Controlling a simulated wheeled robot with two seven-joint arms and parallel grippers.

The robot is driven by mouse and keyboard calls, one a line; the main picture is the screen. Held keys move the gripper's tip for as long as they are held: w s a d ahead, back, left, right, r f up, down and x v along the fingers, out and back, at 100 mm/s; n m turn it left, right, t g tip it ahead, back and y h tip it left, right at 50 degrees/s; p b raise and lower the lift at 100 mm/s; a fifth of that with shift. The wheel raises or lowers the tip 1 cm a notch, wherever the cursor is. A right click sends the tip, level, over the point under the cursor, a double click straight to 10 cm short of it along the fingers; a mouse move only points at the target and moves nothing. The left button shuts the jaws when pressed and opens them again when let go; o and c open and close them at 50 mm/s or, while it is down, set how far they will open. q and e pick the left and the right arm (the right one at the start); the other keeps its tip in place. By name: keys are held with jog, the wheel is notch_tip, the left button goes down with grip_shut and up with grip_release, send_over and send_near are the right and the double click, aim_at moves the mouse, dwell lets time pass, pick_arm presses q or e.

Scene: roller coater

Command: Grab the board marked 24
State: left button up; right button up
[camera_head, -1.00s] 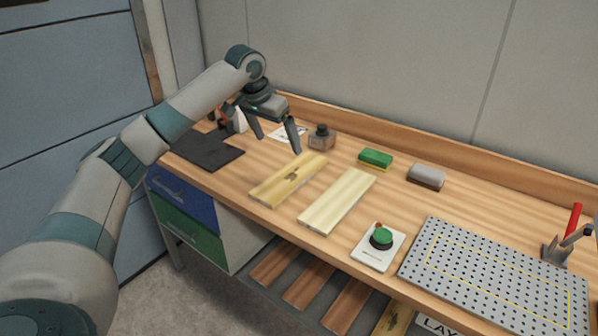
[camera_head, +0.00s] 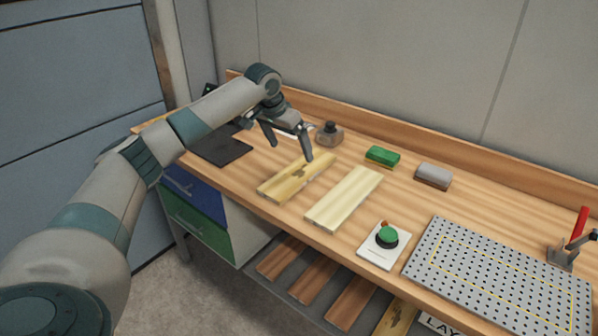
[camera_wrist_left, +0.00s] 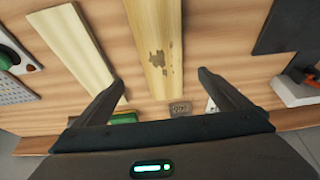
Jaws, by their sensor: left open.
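Two pale wooden boards lie flat on the bench. One board (camera_head: 284,187) has a dark blotchy mark and also shows in the left wrist view (camera_wrist_left: 158,40). The other board (camera_head: 345,198) is plain and lies to its right; in the left wrist view it (camera_wrist_left: 78,42) is on the left. I cannot read a number 24 on either. My left gripper (camera_head: 291,152) is open and empty above the far end of the blotched board. In the left wrist view its fingers (camera_wrist_left: 160,80) are spread to either side of that board, apart from it. My right gripper is not in view.
A dark mat (camera_head: 220,148) lies left, and an ink-bottle-like object (camera_head: 329,134) stands behind the boards. Green (camera_head: 382,156) and grey (camera_head: 433,176) blocks sit at the back. A green button (camera_head: 387,237) and perforated plate (camera_head: 490,275) are at right.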

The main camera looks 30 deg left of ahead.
aim_at(299, 171)
pick_arm(q)
jog(key=p+x, duration=0.1)
jog(key=x, duration=0.3)
jog(key=shift+f, duration=0.15)
jog(key=shift+x, duration=0.8)
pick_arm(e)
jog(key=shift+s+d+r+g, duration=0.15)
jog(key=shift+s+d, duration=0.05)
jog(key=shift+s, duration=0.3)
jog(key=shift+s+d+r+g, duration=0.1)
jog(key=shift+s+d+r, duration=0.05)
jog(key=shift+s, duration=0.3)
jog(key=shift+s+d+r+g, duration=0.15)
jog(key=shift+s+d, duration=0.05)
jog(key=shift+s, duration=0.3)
pick_arm(q)
jog(key=shift+w+f+p, duration=0.1)
jog(key=shift+f+p, duration=0.05)
jog(key=shift+p, duration=0.15)
jog(key=p+x, duration=0.1)
jog(key=x, duration=0.3)
jog(key=shift+a+f+p, duration=0.1)
jog(key=shift+a+p, duration=0.1)
jog(key=shift+p, duration=0.15)
jog(key=shift+f, duration=0.35)
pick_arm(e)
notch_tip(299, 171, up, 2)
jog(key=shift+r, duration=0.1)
pick_arm(q)
jog(key=c, duration=1.3)
